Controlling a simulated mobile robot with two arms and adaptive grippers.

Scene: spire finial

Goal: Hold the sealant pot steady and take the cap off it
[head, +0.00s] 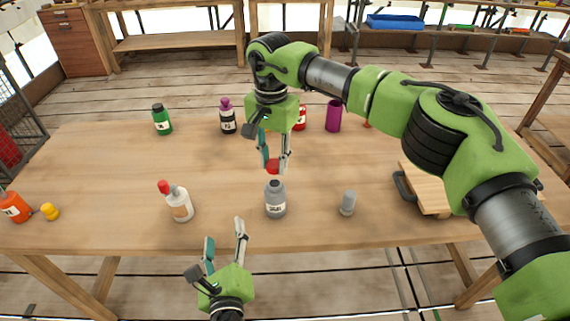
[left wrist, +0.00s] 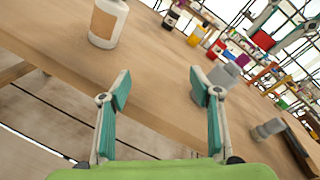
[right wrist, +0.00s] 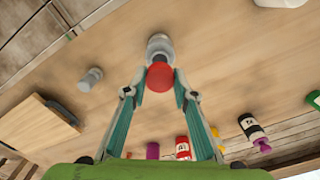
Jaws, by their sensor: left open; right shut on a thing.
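The sealant pot (head: 275,203), a grey labelled bottle, stands upright on the table. A red cap (head: 272,167) is between the fingertips of my right gripper (head: 274,162), which is shut on it, just above and behind the pot's top. In the right wrist view the cap (right wrist: 160,75) overlaps the pot (right wrist: 160,46). In the left wrist view the cap (left wrist: 262,40) shows apart from the pot (left wrist: 222,74), which a left finger partly hides. My left gripper (head: 225,238) is open and empty at the table's front edge, in front and left of the pot.
A white bottle with a red top (head: 180,203) stands left of the pot. A small grey object (head: 347,203) and a wooden board with a dark handle (head: 428,190) are to the right. Green (head: 162,120), black-labelled (head: 228,117) and purple (head: 334,116) containers stand at the back.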

